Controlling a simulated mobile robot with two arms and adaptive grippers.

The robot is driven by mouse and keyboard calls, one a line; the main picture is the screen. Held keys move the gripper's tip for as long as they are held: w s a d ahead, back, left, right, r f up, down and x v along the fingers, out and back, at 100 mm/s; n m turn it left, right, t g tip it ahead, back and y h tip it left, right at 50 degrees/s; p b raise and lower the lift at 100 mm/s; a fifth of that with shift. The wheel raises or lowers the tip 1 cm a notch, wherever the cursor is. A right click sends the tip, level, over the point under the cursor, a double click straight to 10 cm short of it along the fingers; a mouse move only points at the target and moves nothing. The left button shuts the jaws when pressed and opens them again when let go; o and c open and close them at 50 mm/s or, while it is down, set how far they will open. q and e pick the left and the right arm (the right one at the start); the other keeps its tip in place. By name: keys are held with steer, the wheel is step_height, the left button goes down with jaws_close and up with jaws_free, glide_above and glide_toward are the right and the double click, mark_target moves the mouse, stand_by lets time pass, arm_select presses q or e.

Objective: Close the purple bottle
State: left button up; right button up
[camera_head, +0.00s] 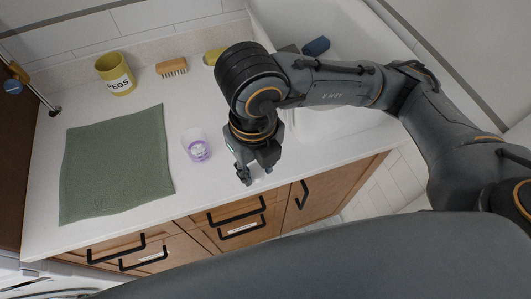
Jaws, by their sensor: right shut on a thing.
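The purple bottle (196,145) stands on the white counter, right of the green cloth. It looks pale and see-through at the top, with a purple band and a light label lower down. My right gripper (256,176) points down over the counter's front part, to the right of the bottle and apart from it. It is shut on a small pale thing between its fingertips, mostly hidden by the fingers; I cannot tell for sure whether this is a cap. My left gripper is not in view.
A green cloth (115,165) lies on the counter (205,190) at left. A yellow pegs pot (116,75), a wooden brush (172,68) and a yellow item (213,57) stand along the back. A white sink (340,119) lies at right, with a dark blue item (316,46) near its back.

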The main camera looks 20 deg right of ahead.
steer(key=shift+s+a+r, duration=0.35)
steer(key=shift+s+a, duration=0.05)
steer(key=shift+s, duration=0.2)
steer(key=shift+s+a+r, duration=0.3)
steer(key=shift+s+a, duration=0.1)
steer(key=shift+s, duration=0.25)
steer(key=shift+s+a+r, duration=0.35)
steer(key=shift+s+a, duration=0.05)
steer(key=shift+s, duration=0.2)
